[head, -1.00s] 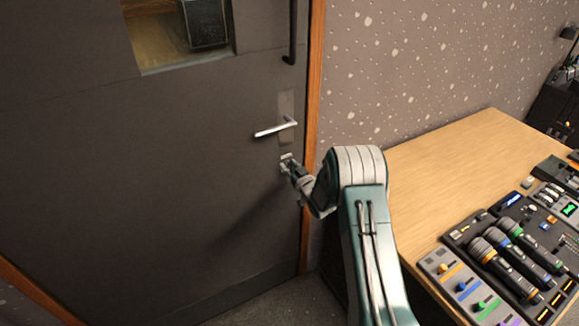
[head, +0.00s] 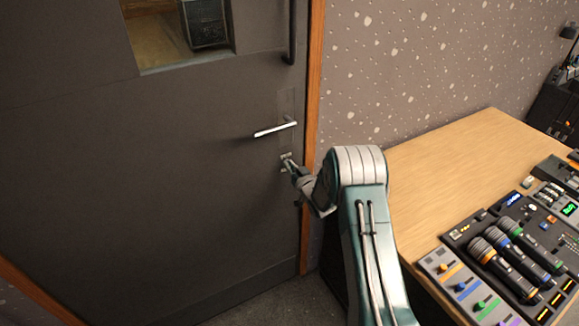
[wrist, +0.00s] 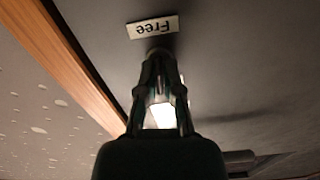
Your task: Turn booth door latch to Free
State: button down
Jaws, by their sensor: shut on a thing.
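The booth door (head: 180,170) is dark grey and closed in its wooden frame. The latch (head: 286,156) is a small fitting on the door below the lever handle, mostly hidden by my gripper (head: 289,163). In the wrist view my gripper (wrist: 158,60) is shut on the latch at its fingertips; the grip hides the latch's shape and how far it is turned. A pale label reading "Free" (wrist: 153,27), upside down in that view, lies just beyond the fingertips. A bright pale patch shows between the fingers; I cannot tell what it is.
A silver lever handle (head: 275,129) is just above the latch, and a dark vertical pull bar (head: 291,30) is higher up. The orange-brown door frame (head: 311,110) runs close to the right. A wooden desk (head: 450,165) with fader panels and microphones (head: 500,265) stands at right.

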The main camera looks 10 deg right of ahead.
jog(key=m, duration=0.4)
jog(key=shift+d, duration=0.15)
jog(key=m, duration=0.4)
jog(key=shift+w+f, duration=0.1)
jog(key=shift+d+f+m, duration=0.1)
jog(key=shift+f+m, duration=0.05)
jog(key=shift+m, duration=1.95)
jog(key=shift+d+f+m, duration=0.1)
jog(key=shift+m, duration=2)
jog(key=shift+f, duration=0.1)
jog(key=c, duration=0.8)
grip_release()
jog(key=shift+d, duration=0.1)
